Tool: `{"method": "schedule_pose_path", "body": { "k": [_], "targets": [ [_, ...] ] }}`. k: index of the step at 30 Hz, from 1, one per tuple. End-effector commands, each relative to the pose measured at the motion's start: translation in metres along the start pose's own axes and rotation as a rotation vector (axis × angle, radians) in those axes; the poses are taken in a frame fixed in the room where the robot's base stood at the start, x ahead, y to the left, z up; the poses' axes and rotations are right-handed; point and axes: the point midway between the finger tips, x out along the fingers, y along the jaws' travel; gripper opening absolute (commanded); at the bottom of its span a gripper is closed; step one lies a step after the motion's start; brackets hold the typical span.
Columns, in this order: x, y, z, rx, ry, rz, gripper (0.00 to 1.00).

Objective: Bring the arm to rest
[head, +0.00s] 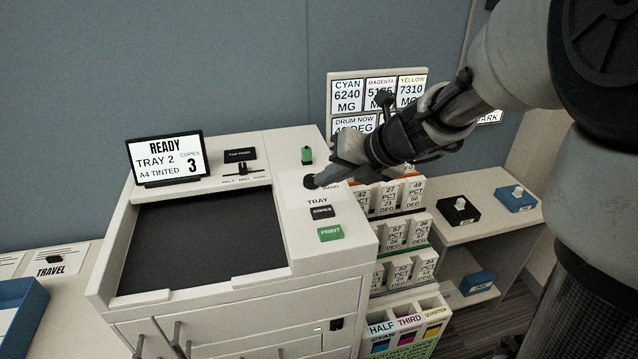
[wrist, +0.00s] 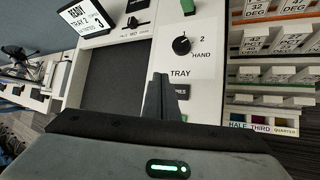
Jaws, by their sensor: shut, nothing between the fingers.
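My gripper (head: 322,179) reaches in from the right in the head view, over the printer's control panel. In the wrist view its fingers (wrist: 160,92) are together and hold nothing. They point over the panel just below the black tray dial (wrist: 182,45). In the head view the dial (head: 310,182) is right at the fingertips; I cannot tell whether they touch it. In the wrist view the dial stands apart from the fingers, and its pointer is up. The arm stretches out to the left from the right edge of the head view.
The white printer (head: 220,301) carries a screen (head: 164,157) reading READY, TRAY 2, 3 copies. A green print button (head: 330,233) and a black copies button (head: 321,212) lie below the dial. A rack of white cartridges (head: 402,232) and a shelf (head: 484,222) stand to the right.

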Motion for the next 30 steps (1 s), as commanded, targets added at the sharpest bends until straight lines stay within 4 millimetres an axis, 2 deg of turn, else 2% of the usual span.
{"method": "schedule_pose_path", "body": {
  "k": [13, 17, 20, 24, 30],
  "targets": [
    [0.000, 0.000, -0.001, -0.007, 0.001, 0.000, 0.00],
    [-0.012, 0.009, -0.009, -0.176, 0.016, -0.006, 0.00],
    [-0.034, 0.021, -0.026, -0.522, 0.054, -0.022, 0.00],
    [-0.076, 0.033, -0.065, -1.208, 0.156, -0.046, 0.00],
    [-0.134, 0.023, -0.119, -2.181, 0.402, -0.044, 0.00]
  ]
}}
